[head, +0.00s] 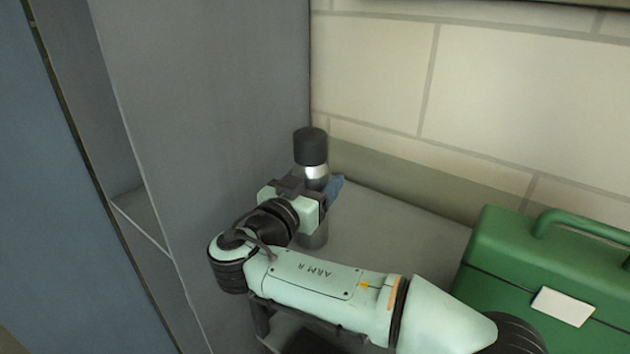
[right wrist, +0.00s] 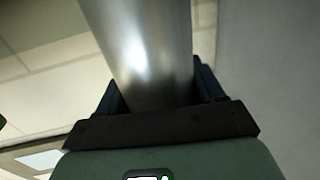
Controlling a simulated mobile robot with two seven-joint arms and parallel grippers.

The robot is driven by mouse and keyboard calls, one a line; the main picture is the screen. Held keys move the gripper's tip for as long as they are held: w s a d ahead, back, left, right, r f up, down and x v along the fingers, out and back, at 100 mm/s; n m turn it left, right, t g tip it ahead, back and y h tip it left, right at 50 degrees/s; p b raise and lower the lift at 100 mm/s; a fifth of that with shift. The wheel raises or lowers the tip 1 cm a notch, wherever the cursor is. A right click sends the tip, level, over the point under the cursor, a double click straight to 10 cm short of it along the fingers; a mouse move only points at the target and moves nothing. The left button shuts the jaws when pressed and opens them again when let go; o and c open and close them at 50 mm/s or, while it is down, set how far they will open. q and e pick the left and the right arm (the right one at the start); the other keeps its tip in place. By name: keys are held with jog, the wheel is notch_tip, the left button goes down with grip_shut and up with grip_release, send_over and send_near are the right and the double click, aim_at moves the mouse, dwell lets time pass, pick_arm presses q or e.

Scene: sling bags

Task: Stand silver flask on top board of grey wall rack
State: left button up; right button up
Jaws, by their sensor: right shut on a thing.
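The silver flask (head: 313,173) with a black cap is upright near the corner of the grey panel and tiled wall. My right gripper (head: 323,190) is shut around its middle. In the right wrist view the shiny flask body (right wrist: 140,45) stands between the dark fingers of the gripper (right wrist: 158,88). The flask's lower end shows below the gripper against the grey board (head: 395,222); I cannot tell whether it touches the board. The arm hides part of the board. My left gripper is not in view.
A green case (head: 540,270) with a handle and white label stands on the right. A tall grey panel (head: 215,100) rises close to the flask on the left, and the tiled wall (head: 480,90) is behind. Bare board shows between the flask and the case.

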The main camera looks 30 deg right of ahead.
jog(key=o, duration=1.4)
jog(key=shift+s, duration=0.1)
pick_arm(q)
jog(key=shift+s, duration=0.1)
pick_arm(e)
jog(key=shift+r, duration=0.2)
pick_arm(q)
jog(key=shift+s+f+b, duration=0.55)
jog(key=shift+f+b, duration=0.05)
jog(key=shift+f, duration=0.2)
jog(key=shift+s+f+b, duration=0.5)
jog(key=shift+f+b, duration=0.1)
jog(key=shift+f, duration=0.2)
pick_arm(e)
jog(key=shift+v, duration=6.05)
jog(key=shift+f, duration=0.1)
